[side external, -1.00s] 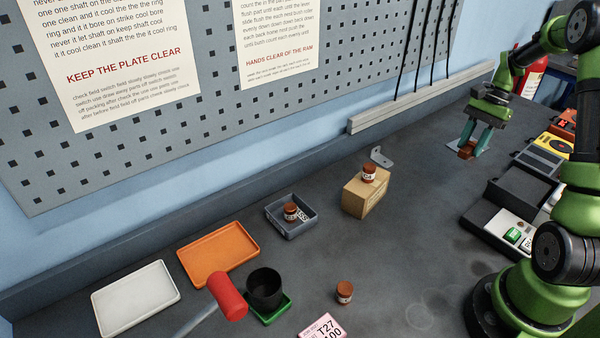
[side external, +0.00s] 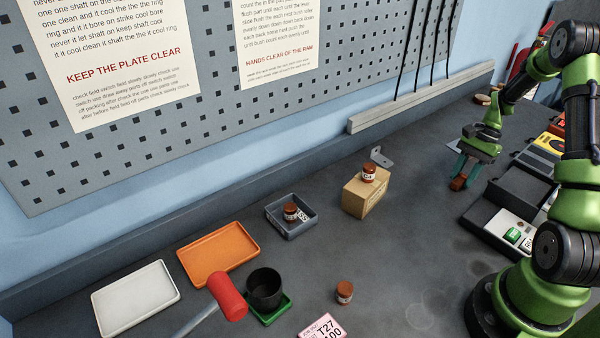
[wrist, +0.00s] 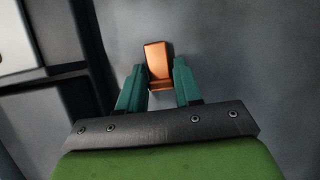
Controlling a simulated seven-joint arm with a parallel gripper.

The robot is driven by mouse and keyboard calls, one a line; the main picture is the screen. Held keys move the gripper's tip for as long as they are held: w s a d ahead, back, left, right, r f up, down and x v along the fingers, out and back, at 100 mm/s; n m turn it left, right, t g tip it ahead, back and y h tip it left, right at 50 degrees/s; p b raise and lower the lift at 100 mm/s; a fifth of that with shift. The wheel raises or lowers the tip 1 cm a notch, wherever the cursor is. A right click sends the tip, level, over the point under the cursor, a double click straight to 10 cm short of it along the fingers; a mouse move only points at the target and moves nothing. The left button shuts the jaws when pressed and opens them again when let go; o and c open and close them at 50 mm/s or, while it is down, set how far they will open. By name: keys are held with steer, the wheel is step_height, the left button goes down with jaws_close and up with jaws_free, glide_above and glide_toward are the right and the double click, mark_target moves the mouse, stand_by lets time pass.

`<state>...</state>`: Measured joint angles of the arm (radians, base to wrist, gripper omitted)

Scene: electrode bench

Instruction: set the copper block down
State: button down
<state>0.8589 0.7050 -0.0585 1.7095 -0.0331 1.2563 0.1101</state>
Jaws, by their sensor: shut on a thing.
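The copper block (side external: 458,183) is between the teal fingers of my gripper (side external: 463,172) at the right of the side external view. In the wrist view, the orange-brown block (wrist: 158,62) sits between the two fingertips of my gripper (wrist: 160,80), which are shut on it. The block is low, close to the dark bench top (side external: 420,220). I cannot tell whether its underside touches the bench.
A black open case (side external: 518,190) stands just right of the gripper. A cardboard box (side external: 366,195) with a brown jar on top is to the left. A metal bracket (side external: 381,156) lies behind. The bench in front of the gripper is clear.

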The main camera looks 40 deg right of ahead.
steer(key=c, duration=0.8)
jaws_free()
steer(key=shift+f, duration=0.15)
steer(key=v, duration=1.2)
steer(key=w+a+r+n+h, duration=0.2)
steer(key=w+a+r+n, duration=0.1)
steer(key=a+r, duration=0.4)
steer(key=s+a+r+n+t, duration=0.2)
steer(key=a+n, duration=0.1)
steer(key=a, duration=0.6)
steer(key=s+a+r+n+t, duration=0.2)
steer(key=a+n, duration=0.2)
steer(key=a, duration=0.6)
steer(key=s+a+r+n+t, duration=0.2)
steer(key=s+a+n+t, duration=0.1)
steer(key=a, duration=0.6)
steer(key=shift+s+a+n+h, duration=0.1)
steer(key=shift+a+n+h, duration=0.2)
steer(key=shift+n, duration=0.2)
